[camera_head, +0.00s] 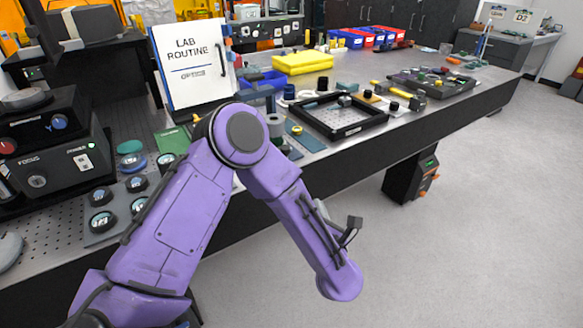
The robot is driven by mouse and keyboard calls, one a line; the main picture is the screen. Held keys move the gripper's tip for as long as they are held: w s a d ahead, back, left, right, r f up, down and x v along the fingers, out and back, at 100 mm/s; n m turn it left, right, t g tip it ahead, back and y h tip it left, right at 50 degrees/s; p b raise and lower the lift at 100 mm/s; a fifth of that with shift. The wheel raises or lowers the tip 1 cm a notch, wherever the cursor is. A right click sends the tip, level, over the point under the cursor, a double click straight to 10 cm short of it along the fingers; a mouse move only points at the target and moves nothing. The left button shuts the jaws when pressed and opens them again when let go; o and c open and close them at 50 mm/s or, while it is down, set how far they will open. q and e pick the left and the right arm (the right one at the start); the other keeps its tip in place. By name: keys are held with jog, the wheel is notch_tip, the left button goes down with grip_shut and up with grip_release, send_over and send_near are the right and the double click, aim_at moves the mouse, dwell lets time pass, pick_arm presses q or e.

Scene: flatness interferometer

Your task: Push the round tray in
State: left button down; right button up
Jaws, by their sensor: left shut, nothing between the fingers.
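The dark interferometer housing (60,150), with FOCUS and POWER labels and knobs, stands at the left of the bench. A grey rounded piece (9,250), cut off by the left picture edge, lies low in front of it. It may be the round tray, but I cannot tell for certain. My purple left arm rises from the bottom left, bends at the elbow, and reaches down to the right over the floor. My left gripper (351,231) is small and dark near the arm's end, shut and empty, away from the housing. My right gripper is not in view.
Round optics in a grey holder (103,219) sit right of the housing. A white LAB ROUTINE board (193,62) stands behind my elbow. A black-framed tray (335,116), yellow blocks (303,62) and bins fill the bench further right.

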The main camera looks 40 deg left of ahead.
aim_at(286, 152)
pick_arm(q)
notch_tip(286, 152, up, 6)
jog(key=a+r+n+g+y, duration=0.1)
jog(key=a+n+g+y, duration=0.2)
jog(key=n, duration=0.9)
jog(key=shift+g, duration=0.4)
jog(key=p+x, duration=0.2)
jog(key=x, duration=0.3)
jog(key=p+x, duration=0.1)
jog(key=x, duration=0.5)
jog(key=shift+w+p, duration=0.4)
jog(key=shift+w, duration=0.05)
jog(key=shift+w+a+f, duration=0.15)
jog(key=shift+w+a, duration=0.25)
jog(key=shift+a, duration=0.15)
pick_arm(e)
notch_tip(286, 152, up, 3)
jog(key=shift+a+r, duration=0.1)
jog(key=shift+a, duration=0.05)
